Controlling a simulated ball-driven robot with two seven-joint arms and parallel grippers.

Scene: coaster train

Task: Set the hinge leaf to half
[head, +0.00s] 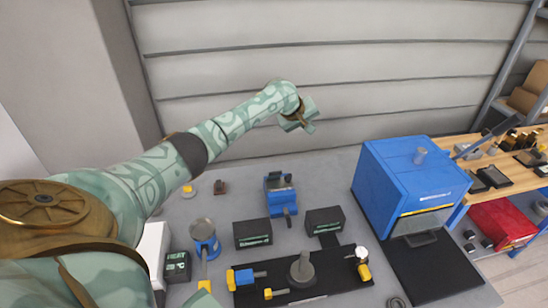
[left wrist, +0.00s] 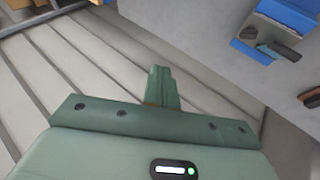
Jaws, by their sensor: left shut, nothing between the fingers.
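I cannot clearly make out a hinge leaf in either view. A blue vise-like fixture (head: 281,201) with dark parts on top stands on the grey bench, and a hinge on it is too small to tell. It also shows at the upper right of the left wrist view (left wrist: 284,18), with dark pieces beside it. My left gripper (head: 308,127) is raised above the back of the bench, behind and above the fixture and apart from it. Its fingers (left wrist: 160,76) are together with nothing between them. My right gripper is not in view.
Two black boxes (head: 253,233) (head: 324,221) flank the fixture's front. A black mat (head: 335,283) holds yellow-and-blue tools. A blue oven-like box (head: 405,180) stands at right. Bare bench lies behind the fixture.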

